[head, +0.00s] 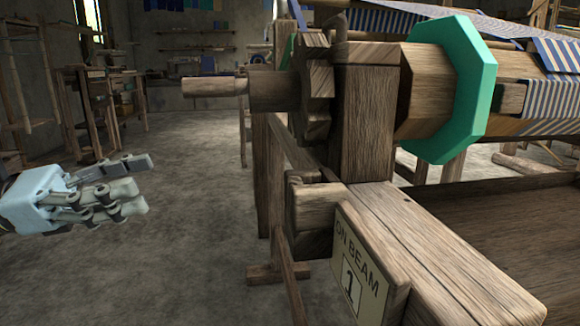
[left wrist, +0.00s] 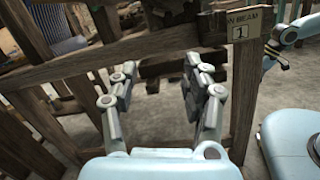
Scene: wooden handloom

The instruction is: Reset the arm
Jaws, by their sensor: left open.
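My left gripper (head: 142,185) is at the left of the head view, open and empty, over the grey floor and well apart from the loom. Its spread fingers also show in the left wrist view (left wrist: 160,68), with nothing between them. A light-blue arm part of mine with a small dark end (left wrist: 277,58), apparently the right gripper, shows at the right of the left wrist view. It is too small to tell its jaws.
The wooden loom fills the right side, with a round handle (head: 215,87), a toothed wheel (head: 312,90), a green octagonal flange (head: 485,85) and a sign (head: 358,270) reading "ON BEAM 1". Loom beams (left wrist: 90,62) lie ahead of the left wrist. Floor (head: 190,220) between gripper and loom is clear.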

